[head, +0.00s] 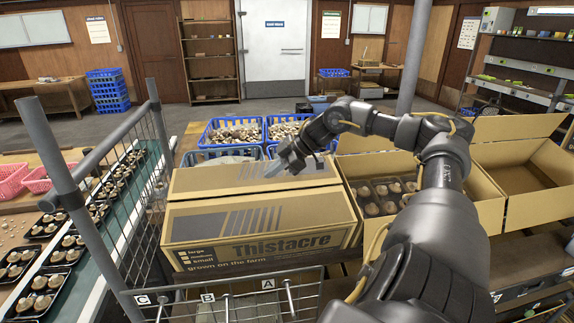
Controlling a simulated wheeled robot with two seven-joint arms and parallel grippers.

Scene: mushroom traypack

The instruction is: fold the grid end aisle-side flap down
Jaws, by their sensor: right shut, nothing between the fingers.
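The carton printed "Thistacre" (262,250) stands at the left of a row of cartons, nearest the wire grid. Its top is covered by two long panels, a rear one (215,180) and a front one (200,222) with grey stripes; they meet along a line across the top. I cannot tell how flat each panel lies. My right gripper (274,171) is shut and empty, low over the rear panel near its back edge; I cannot tell whether it touches. My left gripper is not in view.
A middle carton (481,207) is open and holds mushroom punnets; another open carton (545,205) at right looks empty. Blue crates of mushrooms (236,121) stand behind. A wire grid (118,192) with posts borders the left, beside a belt (122,218) with punnets. A lower grid with hooks is in front.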

